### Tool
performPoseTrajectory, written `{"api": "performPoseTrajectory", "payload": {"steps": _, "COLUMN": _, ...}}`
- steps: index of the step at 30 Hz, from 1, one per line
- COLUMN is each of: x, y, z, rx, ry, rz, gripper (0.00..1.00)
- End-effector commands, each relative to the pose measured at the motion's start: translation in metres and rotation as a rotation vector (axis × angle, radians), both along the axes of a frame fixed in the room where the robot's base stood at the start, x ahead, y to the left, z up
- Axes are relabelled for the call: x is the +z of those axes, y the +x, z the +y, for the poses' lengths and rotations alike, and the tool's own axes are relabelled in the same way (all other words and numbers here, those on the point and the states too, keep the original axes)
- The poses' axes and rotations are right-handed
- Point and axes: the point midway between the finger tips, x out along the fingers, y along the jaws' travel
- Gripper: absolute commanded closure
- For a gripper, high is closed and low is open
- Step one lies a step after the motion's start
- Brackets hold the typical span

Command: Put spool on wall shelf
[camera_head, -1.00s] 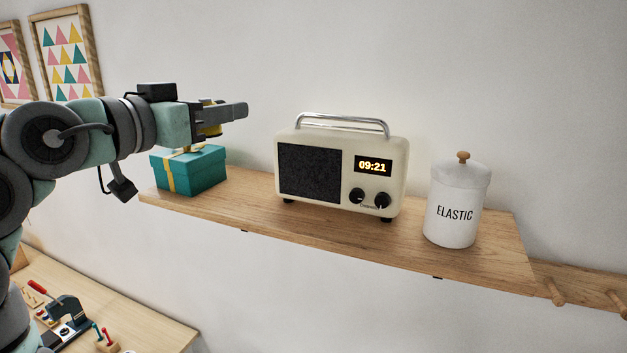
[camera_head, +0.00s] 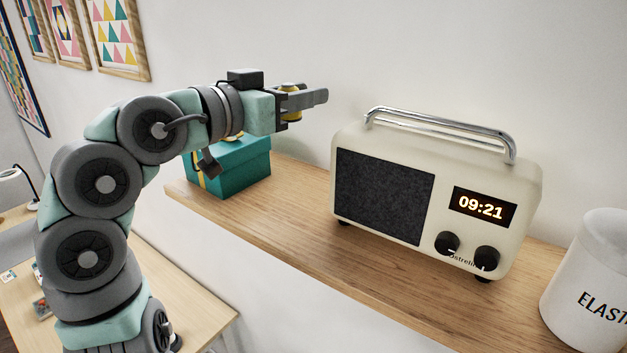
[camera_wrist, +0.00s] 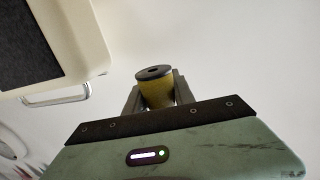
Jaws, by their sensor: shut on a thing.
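My gripper (camera_head: 308,97) is shut on a yellow spool with dark ends (camera_head: 290,103), above the left part of the wooden wall shelf (camera_head: 300,225). In the wrist view the spool (camera_wrist: 156,90) sits between the two fingers, its dark round end with a centre hole facing up in that picture. The gripper fingers are partly hidden behind the spool there. In the head view the gripper is left of the radio and above and right of the teal box, apart from the shelf surface.
A cream radio (camera_head: 385,195) with a metal handle stands mid-shelf. A teal gift box (camera_head: 240,172) is at the left end, a white ELASTIC jar (camera_head: 590,275) at the right. Bare shelf shows between box and radio. A table (camera_head: 200,290) lies below.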

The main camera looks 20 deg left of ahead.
Motion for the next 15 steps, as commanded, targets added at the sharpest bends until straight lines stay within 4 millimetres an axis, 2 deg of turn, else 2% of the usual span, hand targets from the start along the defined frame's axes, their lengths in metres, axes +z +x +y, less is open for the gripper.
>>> {"api": "performPoseTrajectory", "payload": {"steps": 15, "x": -0.09, "y": 0.0, "z": 0.0, "rx": 0.001, "ry": -0.002, "rz": 0.003, "gripper": 1.0}}
